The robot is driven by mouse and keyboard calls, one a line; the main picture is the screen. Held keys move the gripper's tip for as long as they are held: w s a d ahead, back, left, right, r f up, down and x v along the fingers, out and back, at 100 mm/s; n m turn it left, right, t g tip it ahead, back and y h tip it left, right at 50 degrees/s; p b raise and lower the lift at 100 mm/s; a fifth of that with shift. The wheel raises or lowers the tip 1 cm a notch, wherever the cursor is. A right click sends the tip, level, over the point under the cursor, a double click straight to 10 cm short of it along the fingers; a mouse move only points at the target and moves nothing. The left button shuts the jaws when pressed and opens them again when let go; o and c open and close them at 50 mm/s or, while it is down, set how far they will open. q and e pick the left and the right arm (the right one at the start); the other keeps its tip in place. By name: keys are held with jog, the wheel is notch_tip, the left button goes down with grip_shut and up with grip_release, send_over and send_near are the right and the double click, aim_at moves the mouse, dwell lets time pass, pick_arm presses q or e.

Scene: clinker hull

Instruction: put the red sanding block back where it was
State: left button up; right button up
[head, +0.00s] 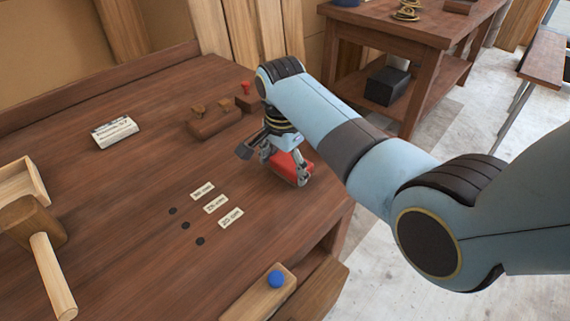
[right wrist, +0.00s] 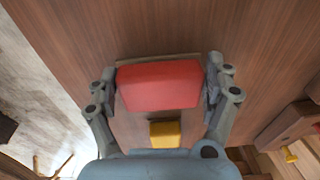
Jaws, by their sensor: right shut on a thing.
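The red sanding block (head: 291,168) is near the right edge of the brown workbench (head: 130,215) in the head view. My right gripper (head: 286,170) is shut on it, one finger at each end. In the right wrist view the red block (right wrist: 160,85) lies crosswise between the fingers (right wrist: 162,88), with a thin tan edge along its far side. The block is at or just above the bench top; I cannot tell if it touches. My left gripper is not in view.
Three pale labels (head: 216,204) and three dark spots lie left of the gripper. A brown wooden tool (head: 214,121) and a red-knobbed piece (head: 246,97) stand behind. A mallet (head: 40,240) is at left, a blue-knobbed wooden piece (head: 266,294) in front. A yellow piece (right wrist: 165,134) shows below the block.

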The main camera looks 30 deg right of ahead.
jog(key=shift+f, duration=0.2)
jog(key=o, duration=1.4)
notch_tip(320, 180, up, 12)
jog(key=shift+s+a, duration=0.4)
jog(key=shift+s, duration=0.05)
